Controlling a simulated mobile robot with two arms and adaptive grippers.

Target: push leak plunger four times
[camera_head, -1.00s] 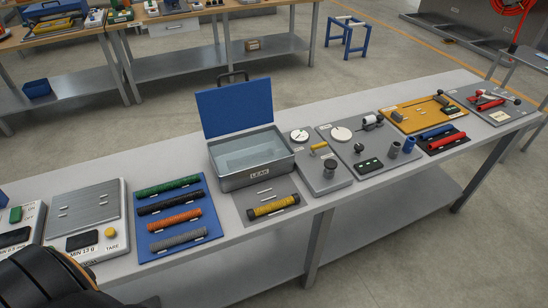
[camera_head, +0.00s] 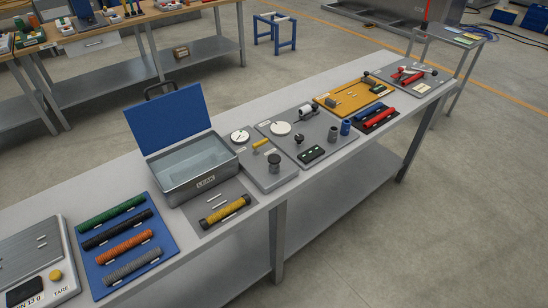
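The leak tank (camera_head: 207,184) is a grey metal box labelled LEAK, with its blue lid (camera_head: 167,117) standing open and clear liquid inside. Just right of it, a grey plate (camera_head: 262,184) carries a round white dial (camera_head: 240,137), a yellow handle (camera_head: 260,143) and an upright dark plunger (camera_head: 274,163) with a round knob top. A yellow corrugated conduit (camera_head: 224,210) lies on a grey plate in front of the tank. Neither of my grippers is in view, so nothing is seen touching the plunger.
A blue board (camera_head: 150,272) with green, black, orange and grey conduits lies left of the tank. A scale (camera_head: 33,252) is at the far left. More fixture plates, including a yellow one (camera_head: 345,103), continue to the right. The bench's front edge and open floor are clear.

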